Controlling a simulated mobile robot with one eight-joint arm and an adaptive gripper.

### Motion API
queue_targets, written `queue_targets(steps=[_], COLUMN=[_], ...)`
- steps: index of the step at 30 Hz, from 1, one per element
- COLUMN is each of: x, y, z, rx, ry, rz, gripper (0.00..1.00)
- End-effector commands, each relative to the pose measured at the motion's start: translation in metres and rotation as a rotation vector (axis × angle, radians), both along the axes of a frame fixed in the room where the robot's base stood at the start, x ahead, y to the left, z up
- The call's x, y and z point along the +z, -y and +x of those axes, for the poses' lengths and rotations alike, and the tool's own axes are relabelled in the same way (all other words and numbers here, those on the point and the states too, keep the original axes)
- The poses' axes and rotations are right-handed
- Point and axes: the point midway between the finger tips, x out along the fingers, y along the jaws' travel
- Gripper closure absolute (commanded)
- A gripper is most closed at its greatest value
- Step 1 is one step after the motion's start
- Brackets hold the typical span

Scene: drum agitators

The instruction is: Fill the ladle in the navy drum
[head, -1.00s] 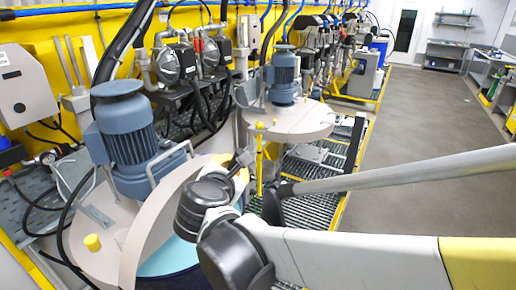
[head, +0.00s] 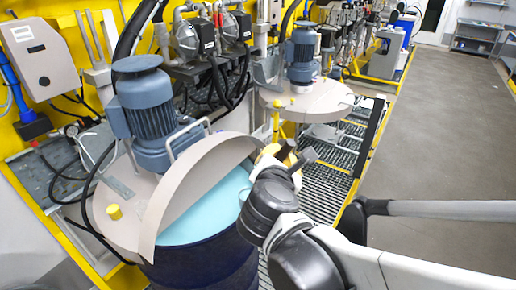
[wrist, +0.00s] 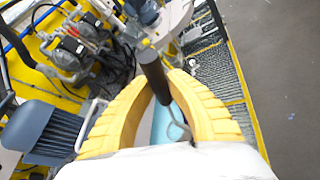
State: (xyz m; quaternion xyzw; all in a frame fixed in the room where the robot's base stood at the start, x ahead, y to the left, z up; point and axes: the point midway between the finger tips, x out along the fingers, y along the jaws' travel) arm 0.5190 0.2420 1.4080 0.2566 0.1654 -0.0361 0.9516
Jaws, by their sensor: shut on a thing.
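The navy drum (head: 205,268) stands at lower centre-left in the head view. Light blue liquid (head: 222,198) shows in its open half. The drum's beige lid (head: 190,182) has one half raised, and a blue-grey motor sits on top. My gripper (head: 272,152) is at the right rim of the drum, partly hidden by my arm. In the wrist view, my gripper's yellow fingers (wrist: 160,78) are closed around a dark handle (wrist: 153,74), which I take for the ladle's. A thin hooked end shows below it. The ladle's bowl is not visible.
A second drum lid with a motor (head: 303,98) stands behind to the right. Pumps and hoses (head: 215,35) line the yellow wall at the back. A metal grating (head: 325,165) lies right of the drum, and open floor (head: 430,130) is beyond it.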

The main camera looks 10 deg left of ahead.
Motion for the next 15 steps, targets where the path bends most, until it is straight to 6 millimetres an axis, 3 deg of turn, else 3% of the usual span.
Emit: queue_targets(steps=[15], x=[0.001], y=[0.042], z=[-0.017], rx=[-0.001], ry=[0.001], rz=[0.001], gripper=[1.00])
